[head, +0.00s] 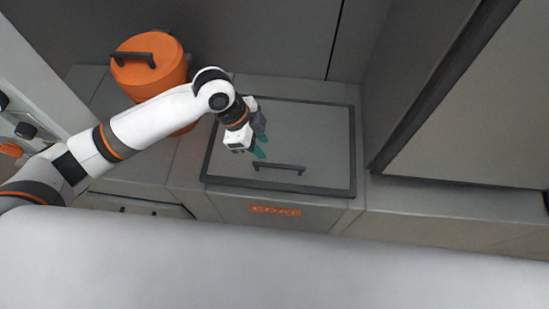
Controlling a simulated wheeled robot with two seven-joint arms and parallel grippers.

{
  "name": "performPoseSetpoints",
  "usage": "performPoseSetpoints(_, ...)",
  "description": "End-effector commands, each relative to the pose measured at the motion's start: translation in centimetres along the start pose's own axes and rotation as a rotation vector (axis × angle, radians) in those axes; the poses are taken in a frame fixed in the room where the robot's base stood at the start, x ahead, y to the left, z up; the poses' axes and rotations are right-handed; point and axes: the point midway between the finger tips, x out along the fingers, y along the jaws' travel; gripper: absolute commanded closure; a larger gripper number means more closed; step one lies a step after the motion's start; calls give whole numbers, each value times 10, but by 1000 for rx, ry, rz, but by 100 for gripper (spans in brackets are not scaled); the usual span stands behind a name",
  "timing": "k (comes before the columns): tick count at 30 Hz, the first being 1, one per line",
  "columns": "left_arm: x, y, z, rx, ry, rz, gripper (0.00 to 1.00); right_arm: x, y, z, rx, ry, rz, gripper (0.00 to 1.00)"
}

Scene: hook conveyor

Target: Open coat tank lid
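The coat tank lid (315,136) is a flat grey panel with a dark frame, lying closed on the tank. A dark bar handle (280,167) runs across the lid near its front edge. The tank's front carries an orange COAT label (275,210). My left gripper (262,147) is above the lid, just behind and left of the handle. Its teal fingertips appear apart with nothing between them, and they look clear of the handle. My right gripper is not in view.
An orange round container (150,78) with a dark handle stands on the counter at the back left, behind my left arm. A tall grey cabinet (470,110) rises at the right. The counter right of the tank (440,205) is bare.

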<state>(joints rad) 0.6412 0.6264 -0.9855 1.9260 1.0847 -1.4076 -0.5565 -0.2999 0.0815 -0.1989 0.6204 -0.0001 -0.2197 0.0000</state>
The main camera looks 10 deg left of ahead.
Motion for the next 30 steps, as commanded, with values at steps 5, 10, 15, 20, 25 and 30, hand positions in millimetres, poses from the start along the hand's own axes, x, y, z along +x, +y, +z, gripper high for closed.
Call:
performPoseSetpoints(5, 37, -1, 2, -1, -1, -3, 67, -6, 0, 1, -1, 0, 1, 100)
performPoseSetpoints(10, 68, 0, 1, -2, 0, -1, 67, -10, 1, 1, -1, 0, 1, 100)
performPoseSetpoints(15, 86, 0, 1, -1, -1, 1, 67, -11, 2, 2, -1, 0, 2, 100)
performPoseSetpoints(20, 92, 0, 1, 0, -1, 2, 67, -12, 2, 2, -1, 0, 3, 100)
performPoseSetpoints(25, 93, 0, 0, 0, -1, 2, 67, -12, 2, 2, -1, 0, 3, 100)
performPoseSetpoints(30, 92, 0, 0, 0, -1, 2, 87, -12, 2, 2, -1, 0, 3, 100)
